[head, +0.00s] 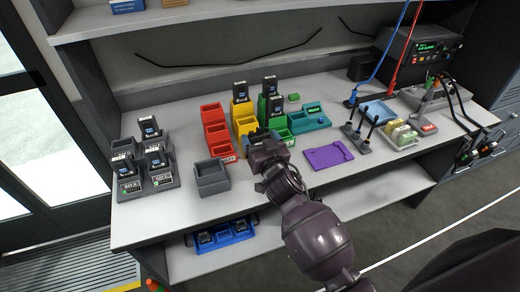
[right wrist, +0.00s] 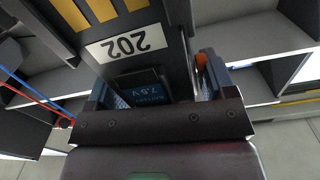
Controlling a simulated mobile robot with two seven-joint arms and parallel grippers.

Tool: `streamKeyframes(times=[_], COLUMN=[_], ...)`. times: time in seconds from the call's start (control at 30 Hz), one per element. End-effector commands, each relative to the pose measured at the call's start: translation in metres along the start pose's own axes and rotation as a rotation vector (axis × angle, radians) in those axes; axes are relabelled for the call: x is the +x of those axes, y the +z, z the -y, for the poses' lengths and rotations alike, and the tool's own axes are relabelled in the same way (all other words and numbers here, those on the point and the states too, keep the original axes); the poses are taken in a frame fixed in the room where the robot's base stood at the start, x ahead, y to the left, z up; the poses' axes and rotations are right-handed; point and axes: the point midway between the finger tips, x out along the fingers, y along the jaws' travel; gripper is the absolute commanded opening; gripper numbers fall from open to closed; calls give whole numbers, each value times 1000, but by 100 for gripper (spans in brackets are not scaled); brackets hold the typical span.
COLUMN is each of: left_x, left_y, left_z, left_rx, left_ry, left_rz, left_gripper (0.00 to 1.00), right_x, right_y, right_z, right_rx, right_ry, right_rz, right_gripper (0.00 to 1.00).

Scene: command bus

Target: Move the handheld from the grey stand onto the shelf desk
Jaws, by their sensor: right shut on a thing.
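My right gripper (head: 262,150) is over the middle of the white shelf desk (head: 250,195). It is shut on a dark handheld, seen close in the right wrist view (right wrist: 135,75), with a white "202" label, yellow stripes and a blue "7.5 V" label. In the head view the gripper mostly hides the handheld. A small grey stand (head: 212,190) left of the gripper looks empty. A wider grey stand (head: 150,187) at the far left holds several dark units with blue labels. My left gripper is not in view.
Red (head: 216,130), yellow (head: 243,115) and green (head: 280,135) holders stand behind the gripper, some with dark units. A purple plate (head: 328,155) lies to the right, near antennas (head: 360,130) and a tray (head: 403,137). A blue bin (head: 222,236) is on the lower shelf. The front desk strip is clear.

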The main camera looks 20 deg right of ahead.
Motion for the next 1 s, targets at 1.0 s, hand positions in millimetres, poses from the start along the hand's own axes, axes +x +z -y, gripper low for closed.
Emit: streamKeyframes(times=[1.0], left_x=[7], left_y=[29], left_z=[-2], left_rx=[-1], left_ry=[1], left_rz=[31], left_gripper=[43], right_x=[0], right_y=[47], right_z=[-5], right_rx=[0], right_ry=[1], right_rz=[4], right_gripper=[21])
